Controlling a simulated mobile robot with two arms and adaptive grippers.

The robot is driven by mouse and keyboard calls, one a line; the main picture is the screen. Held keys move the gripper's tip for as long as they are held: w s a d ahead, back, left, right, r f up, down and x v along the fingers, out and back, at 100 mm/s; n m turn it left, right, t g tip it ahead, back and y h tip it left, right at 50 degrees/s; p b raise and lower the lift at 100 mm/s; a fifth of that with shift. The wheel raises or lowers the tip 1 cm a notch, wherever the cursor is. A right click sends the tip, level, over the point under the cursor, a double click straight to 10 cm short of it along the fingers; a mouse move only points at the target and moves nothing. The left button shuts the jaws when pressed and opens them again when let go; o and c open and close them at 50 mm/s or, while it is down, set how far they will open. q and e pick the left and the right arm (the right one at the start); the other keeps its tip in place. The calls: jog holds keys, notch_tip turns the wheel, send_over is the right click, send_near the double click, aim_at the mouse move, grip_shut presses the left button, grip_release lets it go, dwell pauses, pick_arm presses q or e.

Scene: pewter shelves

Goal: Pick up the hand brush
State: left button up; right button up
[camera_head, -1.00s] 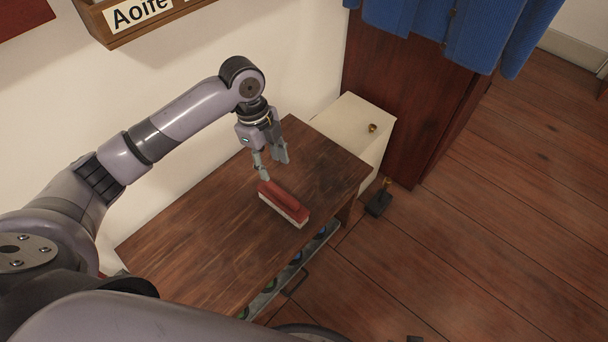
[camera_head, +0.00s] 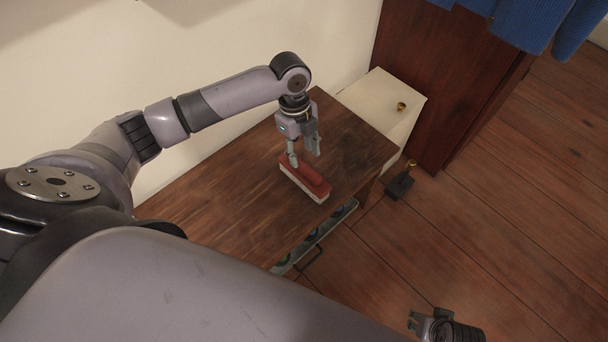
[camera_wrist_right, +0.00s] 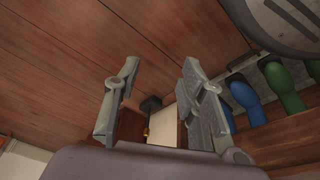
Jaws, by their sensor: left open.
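The hand brush (camera_head: 308,181) has a red back and a pale bristle side below. It lies on the brown wooden bench top (camera_head: 225,205), near the front edge. My left gripper (camera_head: 304,157) points down at the brush's far side with its fingers apart. Its fingertips are close to the brush; whether they touch it I cannot tell. My right gripper (camera_head: 430,322) shows only partly at the bottom of the head view, over the floor and away from the bench. In the right wrist view its two fingers (camera_wrist_right: 161,85) are apart with nothing between them.
A white cabinet (camera_head: 385,105) with a brass knob stands at the bench's far end, beside a dark red wardrobe (camera_head: 425,75). A small black object (camera_head: 398,186) sits on the floor. Blue and green footwear (camera_wrist_right: 250,100) shows under the bench. The bench top's left part is clear.

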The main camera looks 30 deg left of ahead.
aim_at(304, 164)
pick_arm(q)
jog(key=f, duration=0.1)
jog(key=f+b, duration=0.1)
jog(key=f, duration=0.2)
jog(key=shift+s+d+f, duration=0.15)
jog(key=shift+s+d, duration=0.15)
jog(key=shift+f, duration=0.4)
pick_arm(e)
jog(key=v, duration=0.2)
jog(key=w+v, duration=0.1)
jog(key=v, duration=0.2)
jog(key=shift+w+r, duration=0.15)
jog(key=shift+r, duration=0.15)
pick_arm(q)
jog(key=shift+c, duration=0.4)
grip_shut()
